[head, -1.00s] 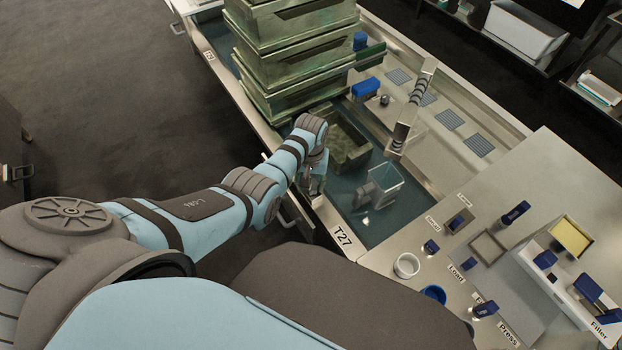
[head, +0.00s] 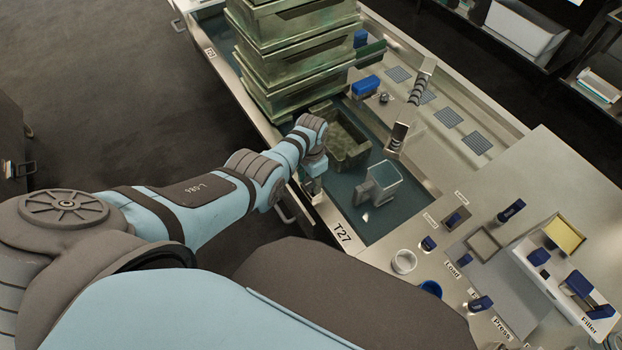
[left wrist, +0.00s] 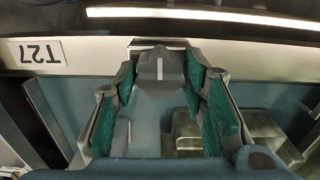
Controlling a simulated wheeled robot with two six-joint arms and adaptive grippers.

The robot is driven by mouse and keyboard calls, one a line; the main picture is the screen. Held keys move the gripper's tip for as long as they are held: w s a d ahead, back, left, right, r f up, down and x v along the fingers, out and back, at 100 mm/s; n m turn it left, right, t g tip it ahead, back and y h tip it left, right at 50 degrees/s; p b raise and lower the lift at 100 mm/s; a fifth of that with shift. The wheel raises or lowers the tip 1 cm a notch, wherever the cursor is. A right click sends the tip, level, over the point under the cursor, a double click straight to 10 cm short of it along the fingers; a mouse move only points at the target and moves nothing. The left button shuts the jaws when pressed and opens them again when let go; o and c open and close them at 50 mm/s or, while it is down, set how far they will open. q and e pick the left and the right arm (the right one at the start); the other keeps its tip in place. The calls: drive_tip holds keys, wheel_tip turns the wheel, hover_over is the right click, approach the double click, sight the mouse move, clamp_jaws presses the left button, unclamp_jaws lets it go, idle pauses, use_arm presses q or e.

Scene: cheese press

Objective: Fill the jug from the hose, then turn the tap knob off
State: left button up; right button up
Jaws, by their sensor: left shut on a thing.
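My left gripper (head: 314,188) is at the sink's front rim, left of the T27 label. In the left wrist view its green-padded fingers (left wrist: 160,85) are on either side of a grey knob (left wrist: 160,66) with a white line, and they are shut on it. The knob is hidden by the gripper in the head view. The clear jug (head: 385,176), with a grey handle on its left, stands upright in the sink. The banded hose (head: 411,108) ends just above and behind the jug. I cannot tell the jug's water level. My right gripper is not in view.
A green bin (head: 345,140) sits behind the jug, with stacked green crates (head: 295,50) further back. A white cup (head: 403,261) and a blue cup (head: 431,290) stand on the counter right of the sink.

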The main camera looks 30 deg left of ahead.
sight(312, 182)
use_arm(q)
drive_tip(key=shift+w+m, duration=0.1)
drive_tip(key=shift+m, duration=0.2)
drive_tip(key=o, duration=1.1)
drive_tip(key=shift+d, duration=0.1)
wheel_tip(312, 182, up, 12)
